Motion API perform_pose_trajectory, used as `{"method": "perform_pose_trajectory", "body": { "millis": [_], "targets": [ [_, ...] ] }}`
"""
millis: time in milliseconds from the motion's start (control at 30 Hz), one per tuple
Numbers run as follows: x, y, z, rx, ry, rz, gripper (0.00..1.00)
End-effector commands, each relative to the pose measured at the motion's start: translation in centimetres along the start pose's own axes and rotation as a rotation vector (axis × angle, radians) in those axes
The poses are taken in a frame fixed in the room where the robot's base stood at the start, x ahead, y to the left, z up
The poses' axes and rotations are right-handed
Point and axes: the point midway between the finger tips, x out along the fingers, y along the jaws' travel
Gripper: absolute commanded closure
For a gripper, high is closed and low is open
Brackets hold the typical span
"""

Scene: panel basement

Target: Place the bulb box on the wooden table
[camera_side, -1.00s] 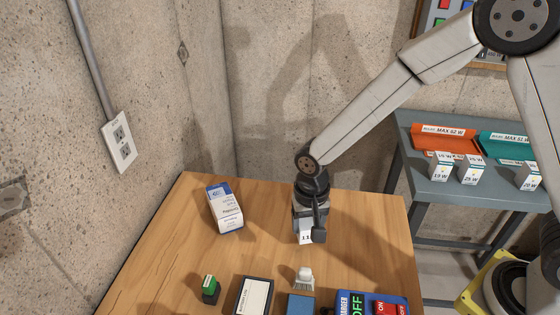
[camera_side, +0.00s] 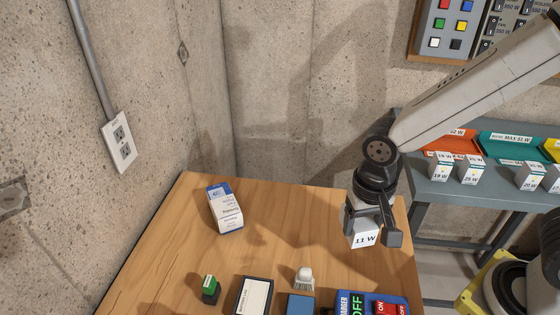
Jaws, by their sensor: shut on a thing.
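My gripper (camera_side: 372,232) points down, shut on a small white box labelled "11 W" (camera_side: 362,239), near the right edge of the wooden table (camera_side: 275,240). The box's upper part is hidden between the fingers. It looks held above the tabletop, though the exact gap cannot be told. A white and blue carton (camera_side: 226,208) with small print lies on the left of the wooden table, apart from my gripper.
At the table's front are a green-topped block (camera_side: 210,289), a dark framed label (camera_side: 254,296), a bulb (camera_side: 304,279) and a blue switch panel (camera_side: 370,304). Behind right, a grey table (camera_side: 440,190) holds several white watt-labelled boxes (camera_side: 471,170) and coloured trays (camera_side: 512,145). The wooden table's middle is clear.

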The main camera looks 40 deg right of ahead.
Motion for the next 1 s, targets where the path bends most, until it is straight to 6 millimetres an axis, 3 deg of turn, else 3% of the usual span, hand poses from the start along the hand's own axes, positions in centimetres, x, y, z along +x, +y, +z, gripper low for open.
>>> {"method": "perform_pose_trajectory", "body": {
  "millis": [333, 1000],
  "targets": [
    [-0.8, 1.2, 1.3, 0.000, 0.000, -0.001, 1.00],
    [-0.8, 1.3, 1.4, 0.001, 0.000, 0.000, 1.00]
  ]
}}
